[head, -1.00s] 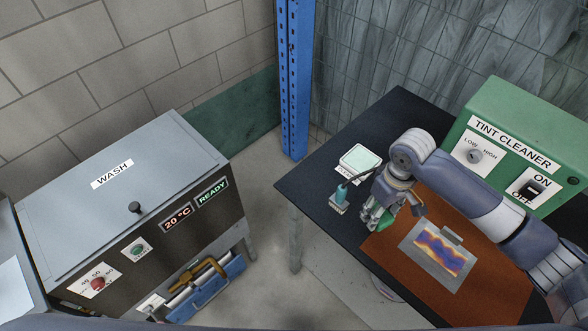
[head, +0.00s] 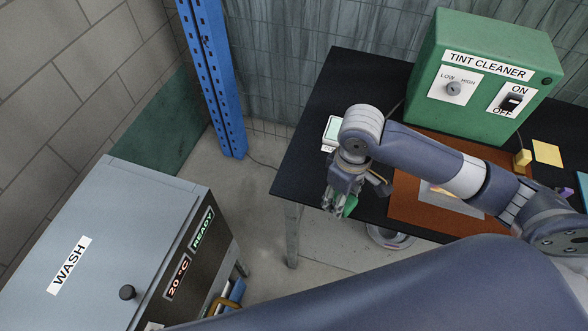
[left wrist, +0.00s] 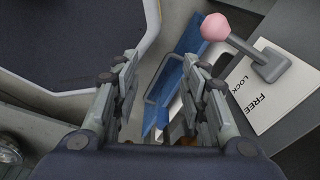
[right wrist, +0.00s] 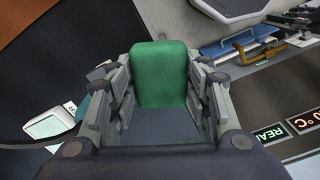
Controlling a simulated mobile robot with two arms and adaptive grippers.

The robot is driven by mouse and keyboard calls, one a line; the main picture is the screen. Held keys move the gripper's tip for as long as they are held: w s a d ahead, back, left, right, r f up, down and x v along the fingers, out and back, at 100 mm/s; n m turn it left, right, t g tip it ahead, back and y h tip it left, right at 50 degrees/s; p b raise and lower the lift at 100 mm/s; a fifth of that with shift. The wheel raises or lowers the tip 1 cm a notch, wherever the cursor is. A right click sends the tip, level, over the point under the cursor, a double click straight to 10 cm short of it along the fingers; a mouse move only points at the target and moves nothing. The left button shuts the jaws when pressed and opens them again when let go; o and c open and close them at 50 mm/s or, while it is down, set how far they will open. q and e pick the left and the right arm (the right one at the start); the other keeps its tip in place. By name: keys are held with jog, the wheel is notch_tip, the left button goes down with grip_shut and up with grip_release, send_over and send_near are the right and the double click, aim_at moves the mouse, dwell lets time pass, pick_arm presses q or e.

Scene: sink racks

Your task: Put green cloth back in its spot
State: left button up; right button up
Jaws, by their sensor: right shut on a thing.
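The green cloth (right wrist: 160,75) is a rounded block between the fingers of my right gripper (right wrist: 160,105), which is shut on it. In the head view the cloth (head: 349,206) shows below my right gripper (head: 350,195), near the front-left edge of the dark table. My left gripper (left wrist: 160,95) is open with nothing between its fingers, over a blue tray-like part (left wrist: 180,75). It is out of sight in the head view. The cloth's own spot cannot be made out.
The dark table (head: 310,160) carries an orange-brown mat (head: 408,205) and a green tint cleaner (head: 470,95). A small white device (head: 331,130) sits by its left edge. The wash machine (head: 110,225) stands lower left. A pink-knobbed lever (left wrist: 215,27) is near my left gripper.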

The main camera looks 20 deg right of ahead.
jog(key=w, duration=0.1)
jog(key=w+a, duration=0.1)
jog(key=w, duration=0.1)
jog(key=w+a+p, duration=0.1)
jog(key=w, duration=0.1)
jog(key=shift+w+f, duration=0.1)
jog(key=shift+w, duration=0.15)
jog(key=p, duration=0.2)
send_over(301, 174)
jog(key=shift+f, duration=0.5)
notch_tip(301, 174, down, 3)
jog(key=shift+s+r+p, duration=0.1)
jog(key=shift+r+p, duration=0.05)
jog(key=shift+p, duration=0.25)
pick_arm(q)
jog(key=shift+d+r, duration=0.15)
jog(key=shift+r, duration=0.9)
jog(key=shift+d+r, duration=0.1)
jog(key=shift+r, duration=0.9)
pick_arm(e)
jog(key=shift+f, duration=0.5)
jog(key=o, duration=1)
jog(key=shift+f, duration=0.1)
pick_arm(q)
jog(key=shift+s+f+b, duration=0.1)
jog(key=shift+f+b, duration=0.75)
pick_arm(e)
notch_tip(301, 174, up, 12)
